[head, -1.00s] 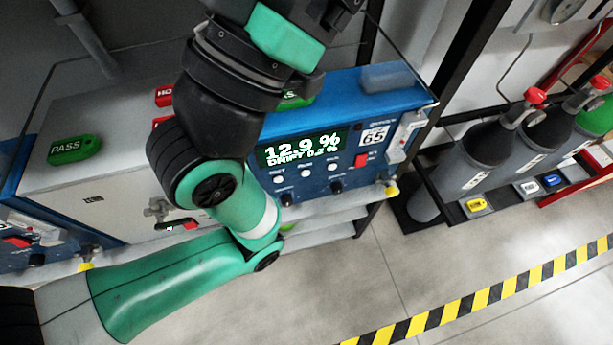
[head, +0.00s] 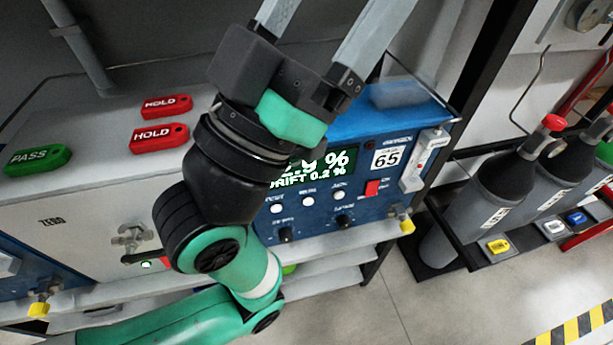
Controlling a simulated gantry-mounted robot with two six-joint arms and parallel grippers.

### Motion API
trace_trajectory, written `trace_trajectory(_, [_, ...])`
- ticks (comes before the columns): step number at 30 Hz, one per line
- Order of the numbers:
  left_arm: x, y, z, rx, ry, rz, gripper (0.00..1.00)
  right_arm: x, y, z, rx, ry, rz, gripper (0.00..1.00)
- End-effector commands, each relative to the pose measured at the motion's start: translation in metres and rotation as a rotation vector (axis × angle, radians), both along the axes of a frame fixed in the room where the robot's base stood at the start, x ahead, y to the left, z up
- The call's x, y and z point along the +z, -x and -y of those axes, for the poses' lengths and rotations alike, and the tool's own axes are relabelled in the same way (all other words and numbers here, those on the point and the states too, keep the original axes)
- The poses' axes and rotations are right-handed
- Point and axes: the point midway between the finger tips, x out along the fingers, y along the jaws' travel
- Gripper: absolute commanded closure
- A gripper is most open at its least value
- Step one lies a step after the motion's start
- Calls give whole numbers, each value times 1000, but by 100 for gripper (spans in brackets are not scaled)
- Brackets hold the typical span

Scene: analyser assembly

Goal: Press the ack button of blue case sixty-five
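The blue case sixty-five (head: 420,125) stands right of centre in the head view, with a "65" label on its front. Its green-lit display (head: 335,160) is partly hidden behind my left arm. Below it is a row of white buttons; the rightmost, under a small label that seems to read ACK, is the ack button (head: 338,195). My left gripper (head: 330,30) is above and in front of the case, pointing up the picture. Its two fingers are wide apart with nothing seen between them; the tips are cut off by the top edge. My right gripper is not in view.
A red switch (head: 372,188) and dark knobs (head: 344,222) sit close to the ack button. Red HOLD tags (head: 160,137) and a green PASS tag (head: 38,159) lie on the grey case at left. Gas cylinders (head: 490,195) stand at right.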

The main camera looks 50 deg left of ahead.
Motion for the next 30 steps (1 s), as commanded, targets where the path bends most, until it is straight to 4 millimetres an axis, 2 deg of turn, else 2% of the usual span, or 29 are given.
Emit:
trace_trajectory(11, [0,0,0,0,0,0,16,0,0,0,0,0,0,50])
trace_trajectory(25, [0,0,0,0,0,0,100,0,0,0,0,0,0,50])
trace_trajectory(30, [0,0,0,0,0,0,100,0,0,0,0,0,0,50])
